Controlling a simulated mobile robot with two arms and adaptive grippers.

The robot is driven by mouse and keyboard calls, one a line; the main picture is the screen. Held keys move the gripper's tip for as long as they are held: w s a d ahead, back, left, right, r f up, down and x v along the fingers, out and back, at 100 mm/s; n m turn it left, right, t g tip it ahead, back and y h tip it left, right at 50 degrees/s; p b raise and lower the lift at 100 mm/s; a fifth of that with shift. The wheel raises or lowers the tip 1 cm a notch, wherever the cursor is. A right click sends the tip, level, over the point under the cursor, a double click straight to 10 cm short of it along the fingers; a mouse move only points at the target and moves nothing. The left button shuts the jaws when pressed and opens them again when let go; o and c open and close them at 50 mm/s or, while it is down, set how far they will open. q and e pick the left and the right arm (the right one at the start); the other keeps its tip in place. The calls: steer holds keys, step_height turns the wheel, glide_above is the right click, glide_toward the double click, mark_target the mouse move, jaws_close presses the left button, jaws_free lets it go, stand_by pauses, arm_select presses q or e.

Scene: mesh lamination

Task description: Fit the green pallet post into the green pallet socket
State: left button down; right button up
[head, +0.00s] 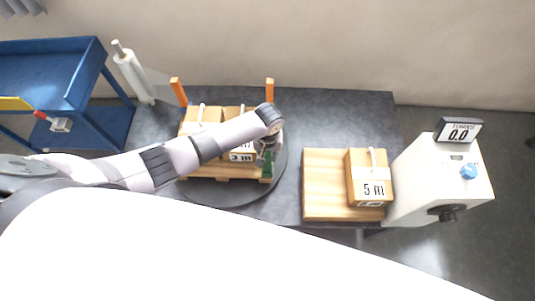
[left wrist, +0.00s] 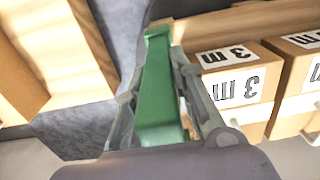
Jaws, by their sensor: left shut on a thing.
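The green pallet post (left wrist: 158,95) is a long green bar in the left wrist view, running between the two fingers of my left gripper (left wrist: 157,85). The gripper is shut on it. In the head view my left gripper (head: 268,148) is at the right front corner of the wooden pallet (head: 222,173), and a bit of the green post (head: 267,168) shows below it. The post's lower end and the green socket are hidden or cannot be made out, so I cannot tell whether they touch. My right gripper is not in view.
Boxes marked 3 m (left wrist: 228,85) stand close beside the post. Two orange posts (head: 178,92) (head: 269,88) rise at the pallet's back corners. A round turntable (head: 240,197) lies under the pallet. A wooden board (head: 325,185) with a 5 m box (head: 369,170) is to the right.

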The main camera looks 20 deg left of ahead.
arm_select(q)
steer(key=shift+f+b, duration=0.3)
steer(key=shift+f, duration=0.25)
steer(key=c, duration=1.3)
jaws_free()
steer(key=shift+r, duration=0.1)
step_height(320, 180, up, 12)
steer(key=shift+f, duration=0.1)
